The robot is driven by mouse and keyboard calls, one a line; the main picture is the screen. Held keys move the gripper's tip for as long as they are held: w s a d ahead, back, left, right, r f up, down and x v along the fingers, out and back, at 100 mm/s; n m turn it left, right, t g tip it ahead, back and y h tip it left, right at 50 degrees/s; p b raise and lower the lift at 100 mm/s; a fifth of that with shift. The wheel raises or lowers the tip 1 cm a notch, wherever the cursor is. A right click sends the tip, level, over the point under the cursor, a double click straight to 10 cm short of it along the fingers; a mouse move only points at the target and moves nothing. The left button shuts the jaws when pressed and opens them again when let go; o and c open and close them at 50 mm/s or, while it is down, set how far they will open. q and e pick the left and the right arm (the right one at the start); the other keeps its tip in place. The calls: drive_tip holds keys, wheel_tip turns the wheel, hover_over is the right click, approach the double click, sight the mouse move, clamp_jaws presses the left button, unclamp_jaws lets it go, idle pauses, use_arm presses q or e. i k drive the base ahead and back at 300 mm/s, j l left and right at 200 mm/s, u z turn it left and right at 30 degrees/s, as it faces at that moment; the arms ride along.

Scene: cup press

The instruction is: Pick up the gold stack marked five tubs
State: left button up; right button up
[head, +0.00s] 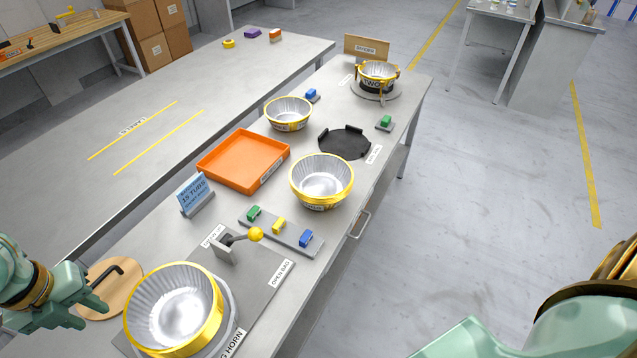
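Several silver tubs or stacks with gold rims stand on the long grey bench. A large one (175,308) stands at the near end, on a round base by the horn label. Another (322,182) stands mid-bench and a smaller one (289,112) behind it. The far one (378,75) sits in a round holder and its dark band seems to read TWO. I cannot read a five-tubs mark on any. My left gripper (98,293) is open and empty, left of the near tub, apart from it. My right gripper is out of view; only a green arm part shows.
An orange tray (243,160), a blue sign reading 15 tubs (194,194), a yellow-knobbed lever (240,239) and a strip of coloured blocks (280,230) crowd the bench. A black round fixture (344,142) is empty. A wooden disc (112,288) with a dark handle lies by my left gripper.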

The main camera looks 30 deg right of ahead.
sight(320, 181)
drive_tip(key=i+l+z, duration=0.15)
drive_tip(key=l, duration=0.2)
drive_tip(key=l+z, duration=0.15)
drive_tip(key=l, duration=0.25)
drive_tip(key=i+l+z, duration=0.15)
drive_tip(key=l, duration=0.15)
drive_tip(key=i+l+z, duration=0.15)
drive_tip(key=l, duration=0.2)
